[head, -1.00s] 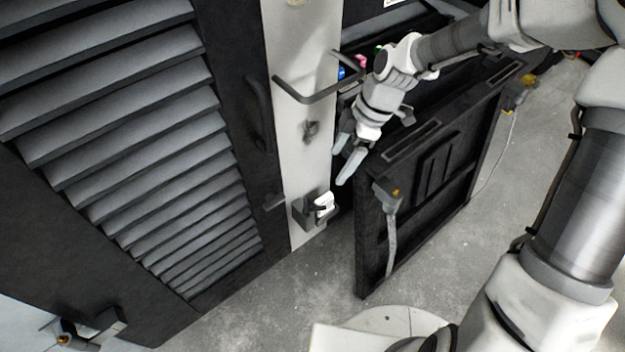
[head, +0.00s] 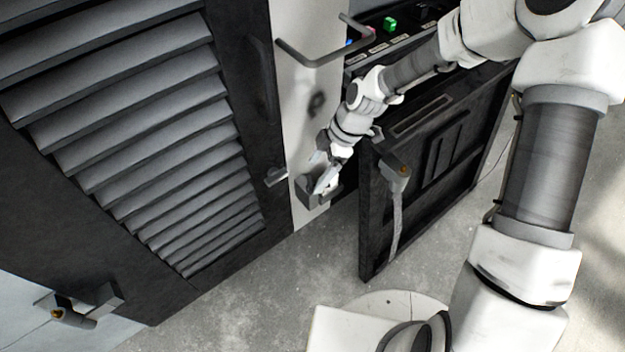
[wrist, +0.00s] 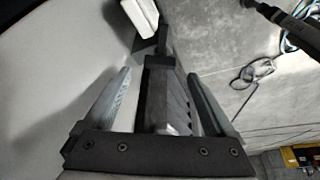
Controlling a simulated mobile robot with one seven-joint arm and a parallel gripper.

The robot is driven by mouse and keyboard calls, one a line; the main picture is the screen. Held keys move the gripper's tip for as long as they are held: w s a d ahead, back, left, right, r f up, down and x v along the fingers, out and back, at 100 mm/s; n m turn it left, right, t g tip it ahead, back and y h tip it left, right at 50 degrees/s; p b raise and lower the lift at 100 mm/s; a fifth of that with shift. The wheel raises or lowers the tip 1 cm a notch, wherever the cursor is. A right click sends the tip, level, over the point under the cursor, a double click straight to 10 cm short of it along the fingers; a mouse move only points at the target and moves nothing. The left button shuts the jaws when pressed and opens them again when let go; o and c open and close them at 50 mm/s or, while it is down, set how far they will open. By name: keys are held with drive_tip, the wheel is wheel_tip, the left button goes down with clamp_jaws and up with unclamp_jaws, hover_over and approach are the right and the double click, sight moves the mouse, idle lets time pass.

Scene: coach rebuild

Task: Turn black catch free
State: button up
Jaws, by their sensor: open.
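A dark catch or bracket (head: 308,194) is fixed low on the pale post. My gripper (head: 321,172) is at it and covers part of it in the head view. In the wrist view a dark blocky piece (wrist: 165,100), which looks like this catch, stands between the two fingers of my gripper (wrist: 158,75). Gaps show on both sides of it, so the fingers are open around it and not closed on it. A white block (wrist: 140,14) shows beyond the fingertips. I cannot tell how far the catch is turned.
A louvred dark door (head: 140,130) stands left, with a small dark latch (head: 276,177) at its edge. A grey bar handle (head: 318,60) sticks out above my gripper. An open black panel (head: 425,170) stands close on the right. The concrete floor (head: 270,285) in front is clear.

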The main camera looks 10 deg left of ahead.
sight(310, 182)
drive_tip(key=shift+b+x, duration=0.3)
drive_tip(key=shift+x, duration=1.55)
drive_tip(key=c, duration=1.4)
